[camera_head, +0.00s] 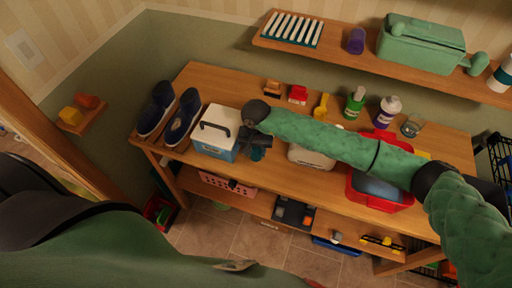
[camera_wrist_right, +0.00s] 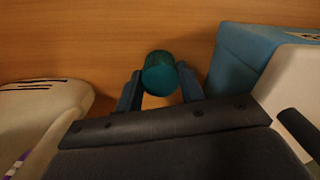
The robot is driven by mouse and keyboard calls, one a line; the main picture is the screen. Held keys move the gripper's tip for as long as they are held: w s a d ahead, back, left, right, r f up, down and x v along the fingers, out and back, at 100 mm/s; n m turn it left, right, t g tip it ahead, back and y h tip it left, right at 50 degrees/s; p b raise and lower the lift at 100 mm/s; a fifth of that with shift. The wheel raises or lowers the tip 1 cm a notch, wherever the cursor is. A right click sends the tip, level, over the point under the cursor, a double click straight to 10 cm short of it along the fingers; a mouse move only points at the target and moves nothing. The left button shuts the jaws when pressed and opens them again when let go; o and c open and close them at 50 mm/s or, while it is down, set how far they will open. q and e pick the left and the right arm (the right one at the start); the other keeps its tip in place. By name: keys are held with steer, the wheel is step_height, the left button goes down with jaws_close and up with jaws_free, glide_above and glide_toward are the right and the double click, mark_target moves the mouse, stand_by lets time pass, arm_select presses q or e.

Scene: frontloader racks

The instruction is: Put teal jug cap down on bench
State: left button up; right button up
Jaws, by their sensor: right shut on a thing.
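The teal jug cap (camera_wrist_right: 160,73) is a short round cylinder held between the fingers of my right gripper (camera_wrist_right: 160,90), which is shut on it. In the head view, the cap (camera_head: 258,153) shows small and dark below my right gripper (camera_head: 252,143), just right of the blue-and-white cooler. The bench (camera_head: 262,186) has a bare wooden top, seen behind the cap in the wrist view (camera_wrist_right: 100,40). I cannot tell whether the cap touches the wood. My left gripper is not in view.
The cooler (camera_head: 213,133) stands close on the left; in the wrist view it is at right (camera_wrist_right: 250,60). A white container (camera_head: 310,158) lies partly under my right arm. Shoes (camera_head: 183,117), bottles (camera_head: 355,103) and a red bin (camera_head: 380,198) also occupy the bench.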

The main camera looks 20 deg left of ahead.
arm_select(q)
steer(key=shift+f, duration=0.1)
arm_select(e)
steer(key=shift+f, duration=0.2)
arm_select(q)
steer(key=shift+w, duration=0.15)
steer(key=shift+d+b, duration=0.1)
steer(key=shift+b, duration=0.2)
arm_select(e)
steer(key=o, duration=1)
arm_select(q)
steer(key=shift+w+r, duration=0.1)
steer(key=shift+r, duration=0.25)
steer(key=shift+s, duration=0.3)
